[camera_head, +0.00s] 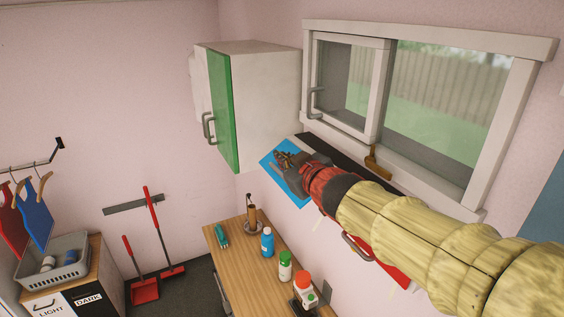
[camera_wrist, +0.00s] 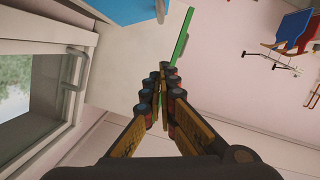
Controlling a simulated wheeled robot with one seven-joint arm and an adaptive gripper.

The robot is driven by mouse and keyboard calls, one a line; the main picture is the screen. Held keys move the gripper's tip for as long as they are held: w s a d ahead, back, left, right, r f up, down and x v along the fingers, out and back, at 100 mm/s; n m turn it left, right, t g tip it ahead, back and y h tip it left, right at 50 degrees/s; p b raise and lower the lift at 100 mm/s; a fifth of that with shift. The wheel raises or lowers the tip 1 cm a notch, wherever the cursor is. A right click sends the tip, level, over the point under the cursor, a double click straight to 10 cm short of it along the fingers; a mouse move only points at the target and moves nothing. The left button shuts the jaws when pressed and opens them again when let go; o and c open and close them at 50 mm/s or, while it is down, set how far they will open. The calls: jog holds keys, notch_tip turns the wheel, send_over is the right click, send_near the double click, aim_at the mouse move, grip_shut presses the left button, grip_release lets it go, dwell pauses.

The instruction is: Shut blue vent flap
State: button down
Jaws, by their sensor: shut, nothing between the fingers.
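In the wrist view, the flap (camera_wrist: 125,10) shows at the top edge, beyond my gripper's fingertips (camera_wrist: 160,75). The fingers are closed together with nothing between them.
A white cabinet (camera_head: 270,95) with a green door (camera_head: 222,110) hangs just left of my gripper. A window (camera_head: 440,100) is at the right. A red panel (camera_head: 392,268) shows below my arm. A wooden counter (camera_head: 240,255) below holds several bottles.

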jog(key=w+a+f+b, duration=0.1)
jog(key=w+f, duration=0.5)
jog(key=w, duration=0.3)
jog(key=shift+a, duration=0.15)
